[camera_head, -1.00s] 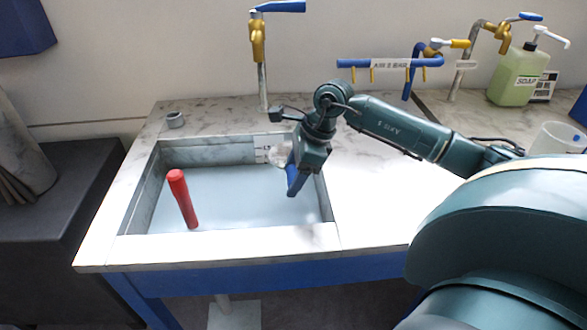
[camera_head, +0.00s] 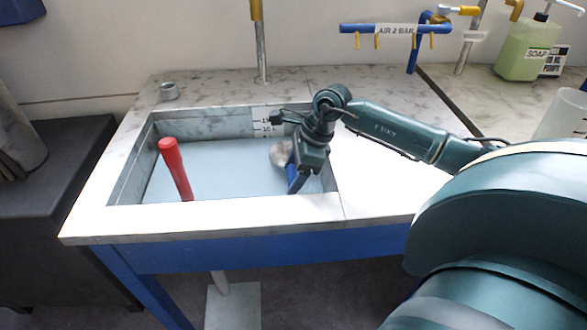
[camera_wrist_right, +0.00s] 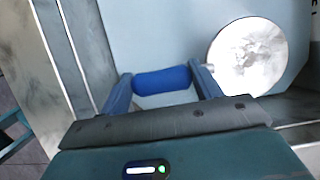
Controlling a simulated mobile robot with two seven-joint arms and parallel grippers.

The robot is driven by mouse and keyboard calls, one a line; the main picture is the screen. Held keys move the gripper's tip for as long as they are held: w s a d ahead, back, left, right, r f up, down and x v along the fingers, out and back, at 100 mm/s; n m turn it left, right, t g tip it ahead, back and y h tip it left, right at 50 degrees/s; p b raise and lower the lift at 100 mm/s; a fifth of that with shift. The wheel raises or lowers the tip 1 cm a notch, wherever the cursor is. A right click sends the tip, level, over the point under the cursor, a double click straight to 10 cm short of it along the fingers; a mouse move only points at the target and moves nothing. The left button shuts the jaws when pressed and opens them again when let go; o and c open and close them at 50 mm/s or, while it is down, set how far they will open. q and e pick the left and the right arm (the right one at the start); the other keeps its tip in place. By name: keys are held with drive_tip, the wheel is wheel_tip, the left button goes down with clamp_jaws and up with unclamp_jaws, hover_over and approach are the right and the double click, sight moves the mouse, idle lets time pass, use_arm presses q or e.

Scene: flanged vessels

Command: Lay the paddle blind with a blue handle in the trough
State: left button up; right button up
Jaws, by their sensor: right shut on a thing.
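The paddle blind has a blue handle (camera_wrist_right: 162,80) and a round metal disc (camera_wrist_right: 247,58). In the head view its disc (camera_head: 281,153) and handle (camera_head: 293,177) show at the right side of the trough (camera_head: 235,213), a rectangular basin set in the counter. My right gripper (camera_head: 299,172) is shut on the blue handle, inside the trough opening near its right wall. In the right wrist view the two fingers (camera_wrist_right: 160,88) close on the handle's ends. I cannot tell whether the disc touches the trough floor. My left gripper is out of view.
A red cylinder (camera_head: 175,168) stands tilted in the left part of the trough. A tap pipe (camera_head: 261,50) rises at the back. Blue air piping (camera_head: 380,29) and a soap bottle (camera_head: 526,50) are at the right.

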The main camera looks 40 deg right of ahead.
wheel_tip(320, 180, down, 4)
drive_tip(key=shift+f+b, duration=0.1)
drive_tip(key=shift+b, duration=1.05)
drive_tip(key=shift+w+f+b, duration=0.1)
drive_tip(key=shift+f+b, duration=0.55)
drive_tip(key=shift+f, duration=0.35)
use_arm(q)
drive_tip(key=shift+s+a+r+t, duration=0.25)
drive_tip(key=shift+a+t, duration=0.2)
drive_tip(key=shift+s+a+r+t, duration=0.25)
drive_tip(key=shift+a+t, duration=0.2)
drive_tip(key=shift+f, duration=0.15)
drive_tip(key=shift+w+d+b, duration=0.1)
drive_tip(key=shift+b, duration=0.2)
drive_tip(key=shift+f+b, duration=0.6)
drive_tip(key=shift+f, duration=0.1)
use_arm(e)
drive_tip(key=shift+f, duration=0.45)
